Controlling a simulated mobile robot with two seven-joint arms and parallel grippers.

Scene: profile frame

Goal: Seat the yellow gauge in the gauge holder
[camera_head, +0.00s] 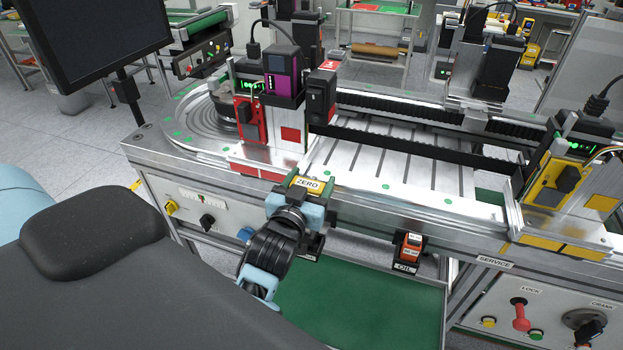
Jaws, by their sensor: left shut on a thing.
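The yellow gauge shows as a small yellow piece marked ZERO (308,185) at the front edge of the machine bench. A black bracket with a white label (313,247), possibly the gauge holder, is partly hidden just below and right of the gripper. My right gripper is not in view.
An orange-and-black block (409,247) sits in a labelled mount on the bench front. A green tray (360,305) lies below. A monitor (95,35) stands at the upper left. The slatted metal bed (400,160) behind the gripper is clear.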

